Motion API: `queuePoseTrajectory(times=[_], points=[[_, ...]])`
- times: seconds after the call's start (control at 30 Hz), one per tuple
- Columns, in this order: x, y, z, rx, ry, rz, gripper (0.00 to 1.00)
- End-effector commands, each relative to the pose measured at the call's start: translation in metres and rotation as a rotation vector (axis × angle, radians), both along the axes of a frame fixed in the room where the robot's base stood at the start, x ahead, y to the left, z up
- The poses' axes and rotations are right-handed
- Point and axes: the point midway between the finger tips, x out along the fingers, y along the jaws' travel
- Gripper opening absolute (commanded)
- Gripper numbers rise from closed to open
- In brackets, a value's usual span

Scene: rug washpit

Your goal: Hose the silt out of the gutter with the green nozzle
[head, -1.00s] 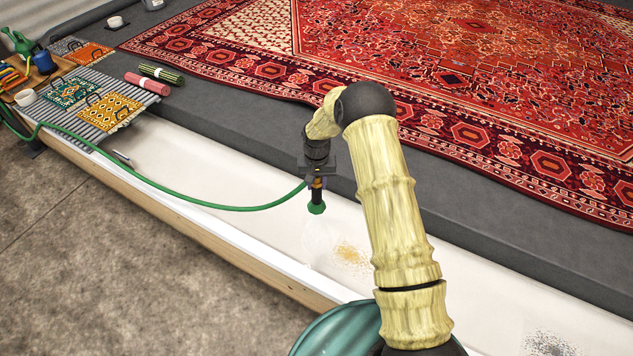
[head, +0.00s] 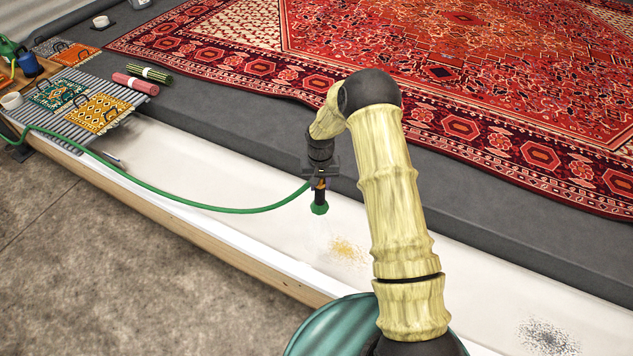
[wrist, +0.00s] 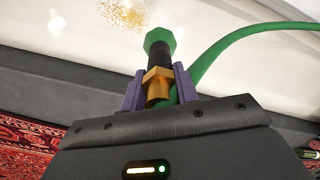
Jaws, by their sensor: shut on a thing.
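My gripper (head: 319,184) is shut on the green nozzle (head: 319,208), holding it tip-down above the white gutter (head: 180,155). In the wrist view the green nozzle (wrist: 160,42) has a green tip, a black body and a brass collar between my gripper's purple fingers (wrist: 158,90). A faint pale spray shows below the tip in the head view. A yellow-brown patch of silt (head: 348,250) lies on the gutter floor just right of the spray, and it also shows in the wrist view (wrist: 122,14). A dark grey speckled patch (head: 547,337) lies further along at lower right.
A green hose (head: 190,205) runs from the nozzle left over the gutter's wooden edge (head: 215,240). A ribbed rack (head: 75,97) with patterned rug samples (head: 98,112) spans the gutter's far left. A large red rug (head: 450,80) lies on the grey platform behind.

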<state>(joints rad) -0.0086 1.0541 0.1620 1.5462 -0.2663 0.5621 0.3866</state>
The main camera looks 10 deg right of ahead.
Motion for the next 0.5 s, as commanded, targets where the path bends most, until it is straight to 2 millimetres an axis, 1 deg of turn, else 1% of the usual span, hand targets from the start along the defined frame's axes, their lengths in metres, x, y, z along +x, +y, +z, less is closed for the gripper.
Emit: queuePoseTrajectory(times=[0.5], points=[[-0.012, -0.018, 0.000, 0.000, 0.000, 0.000, 0.07]])
